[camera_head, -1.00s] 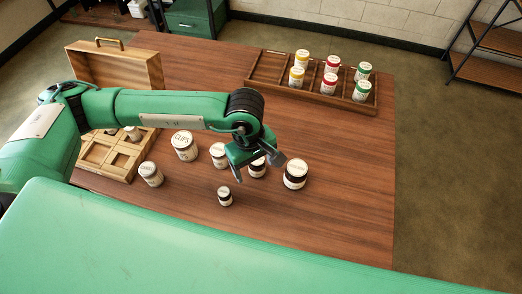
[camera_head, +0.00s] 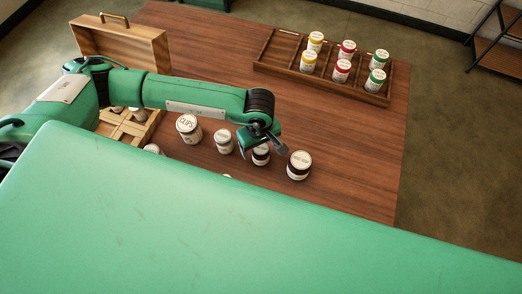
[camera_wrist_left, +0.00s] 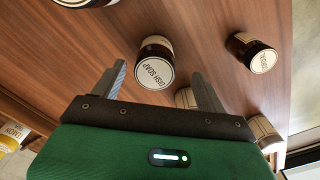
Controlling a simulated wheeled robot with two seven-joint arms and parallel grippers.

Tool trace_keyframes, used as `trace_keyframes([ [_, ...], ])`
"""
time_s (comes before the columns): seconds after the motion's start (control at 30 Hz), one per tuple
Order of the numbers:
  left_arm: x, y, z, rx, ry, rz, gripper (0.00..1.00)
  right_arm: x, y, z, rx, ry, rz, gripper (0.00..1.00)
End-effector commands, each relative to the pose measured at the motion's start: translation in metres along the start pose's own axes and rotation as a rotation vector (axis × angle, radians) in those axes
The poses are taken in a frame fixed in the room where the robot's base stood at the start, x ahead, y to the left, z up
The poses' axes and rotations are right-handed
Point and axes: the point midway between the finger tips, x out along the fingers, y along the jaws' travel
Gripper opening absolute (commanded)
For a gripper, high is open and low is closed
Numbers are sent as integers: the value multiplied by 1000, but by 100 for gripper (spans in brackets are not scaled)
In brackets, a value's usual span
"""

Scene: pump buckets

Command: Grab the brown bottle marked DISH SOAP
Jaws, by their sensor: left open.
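The brown bottle marked DISH SOAP (camera_wrist_left: 155,62) stands in the left wrist view, its white lettered lid facing the camera. My left gripper (camera_wrist_left: 158,75) is open, with its two fingers apart and the bottle showing between and beyond them; I cannot tell how far away it is. In the head view, my left gripper (camera_head: 266,141) hangs over a dark bottle with a white lid (camera_head: 261,156), which seems to be the same bottle and is partly covered by the gripper. My right gripper is not in view.
A larger dark jar (camera_head: 299,165) stands close on the right, a pale jar (camera_head: 223,141) on the left, and the CLIPS jar (camera_head: 188,128) farther left. A small brown bottle (camera_wrist_left: 250,52) is nearby. A wooden rack (camera_head: 290,68) holds coloured jars. An open wooden case (camera_head: 122,50) stands left.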

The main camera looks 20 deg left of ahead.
Motion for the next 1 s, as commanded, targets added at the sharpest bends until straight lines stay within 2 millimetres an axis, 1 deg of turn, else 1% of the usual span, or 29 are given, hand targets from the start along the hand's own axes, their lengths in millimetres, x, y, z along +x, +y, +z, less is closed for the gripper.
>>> trace_keyframes([
  [0.03,2,1,0,0,0,-2,75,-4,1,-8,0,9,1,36],
  [0.13,12,3,0,1,-1,-4,75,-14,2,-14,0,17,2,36],
  [0.27,27,7,-2,0,-1,-3,75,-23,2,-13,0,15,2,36],
  [0.3,34,7,-2,0,-2,-3,75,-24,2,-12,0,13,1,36],
  [0.4,44,7,-3,0,-1,-2,75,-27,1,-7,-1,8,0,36],
  [0.5,49,7,-3,0,-1,-1,75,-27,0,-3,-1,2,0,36],
  [0.7,50,7,-3,0,0,-1,75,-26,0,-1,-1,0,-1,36],
  [0.77,50,7,-3,0,0,-1,63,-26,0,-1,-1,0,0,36],
  [0.9,50,7,-3,0,-1,-1,36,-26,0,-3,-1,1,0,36],
  [0.97,50,7,-3,0,-1,-1,24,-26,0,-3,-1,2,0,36],
  [1.0,49,7,-3,0,0,0,21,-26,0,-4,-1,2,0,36],
])
